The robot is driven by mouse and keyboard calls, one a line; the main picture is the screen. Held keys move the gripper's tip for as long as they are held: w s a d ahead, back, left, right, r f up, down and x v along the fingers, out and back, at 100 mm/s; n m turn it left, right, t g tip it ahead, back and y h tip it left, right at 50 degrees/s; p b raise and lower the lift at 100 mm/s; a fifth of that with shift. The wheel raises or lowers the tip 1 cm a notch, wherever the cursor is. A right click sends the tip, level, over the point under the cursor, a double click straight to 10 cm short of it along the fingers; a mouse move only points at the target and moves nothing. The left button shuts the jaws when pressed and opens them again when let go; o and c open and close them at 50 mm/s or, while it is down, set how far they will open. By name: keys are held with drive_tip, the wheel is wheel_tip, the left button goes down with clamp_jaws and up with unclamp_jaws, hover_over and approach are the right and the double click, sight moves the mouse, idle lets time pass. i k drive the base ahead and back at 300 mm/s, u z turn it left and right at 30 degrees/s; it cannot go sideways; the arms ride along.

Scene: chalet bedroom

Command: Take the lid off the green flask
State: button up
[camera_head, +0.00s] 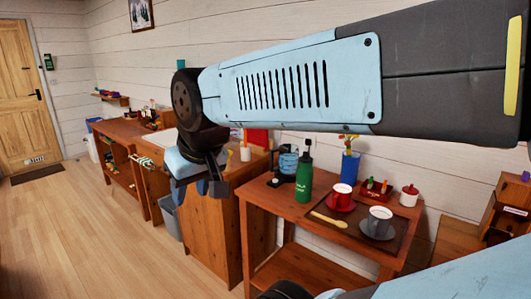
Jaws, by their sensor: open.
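The green flask (304,182) stands upright on the wooden table, toward its back left corner. My gripper (200,188) hangs open and empty to the left of the flask, in front of the wooden cabinet, clearly apart from the flask. My arm crosses the upper part of the view and hides some of the wall behind. The flask and lid are unobstructed.
A blue and black appliance (288,162) stands close left of the flask. A blue vase (350,166) is behind right. The left floor (90,230) is clear.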

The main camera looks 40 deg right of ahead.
sight(305, 158)
drive_tip(key=u, duration=0.15)
drive_tip(key=i, duration=1)
drive_tip(key=z, duration=1.8)
